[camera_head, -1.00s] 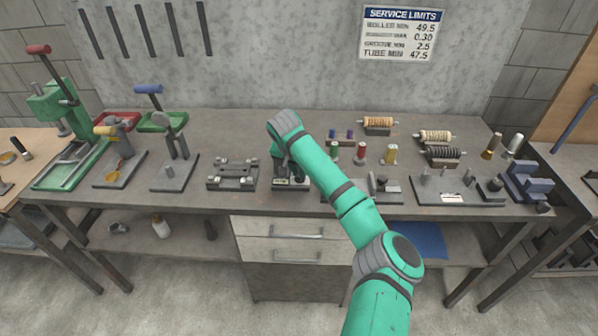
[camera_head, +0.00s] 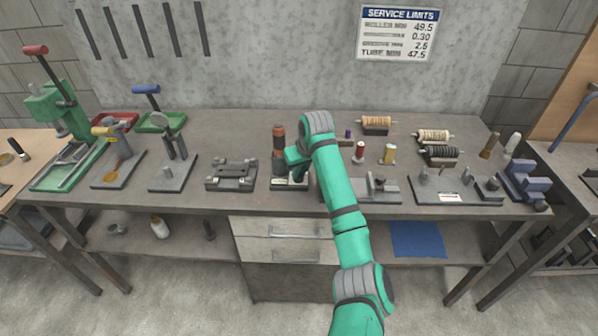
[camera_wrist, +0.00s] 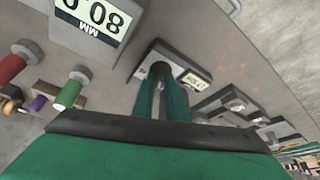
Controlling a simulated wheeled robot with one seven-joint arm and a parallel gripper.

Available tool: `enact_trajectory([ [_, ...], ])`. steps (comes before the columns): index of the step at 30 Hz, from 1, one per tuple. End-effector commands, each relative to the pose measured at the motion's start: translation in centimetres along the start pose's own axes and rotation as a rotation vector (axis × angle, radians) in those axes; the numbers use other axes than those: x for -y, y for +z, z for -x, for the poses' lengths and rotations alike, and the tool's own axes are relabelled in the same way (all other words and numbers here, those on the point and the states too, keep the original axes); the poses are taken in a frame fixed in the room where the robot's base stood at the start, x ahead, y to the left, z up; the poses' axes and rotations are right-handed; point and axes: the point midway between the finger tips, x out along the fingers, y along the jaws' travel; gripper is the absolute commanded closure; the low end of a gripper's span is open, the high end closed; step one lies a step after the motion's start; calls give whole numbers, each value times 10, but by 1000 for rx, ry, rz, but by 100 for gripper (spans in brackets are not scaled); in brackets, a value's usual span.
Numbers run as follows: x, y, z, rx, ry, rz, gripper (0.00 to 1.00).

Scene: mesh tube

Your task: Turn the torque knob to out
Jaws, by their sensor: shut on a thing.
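The torque unit's base (camera_head: 290,184) sits on the bench in the middle of the head view, with a dark and orange-brown upright part (camera_head: 278,140) at its back left. My gripper (camera_head: 299,172) reaches down to this unit from the right. In the wrist view, my two green fingers (camera_wrist: 162,84) are close together, shut on the torque knob at the unit's base. The fingers hide most of the knob, so its setting cannot be read. A small label plate (camera_wrist: 195,80) shows beside the fingertips.
A grey fixture (camera_head: 232,174) stands left of the unit.

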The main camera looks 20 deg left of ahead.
Motion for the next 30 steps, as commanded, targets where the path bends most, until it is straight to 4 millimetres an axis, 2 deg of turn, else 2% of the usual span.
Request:
enact_trajectory([
  [15, -6, 0, 0, 2, -164, 395, 100],
  [30, -6, -2, 0, 1, -225, 547, 100],
])
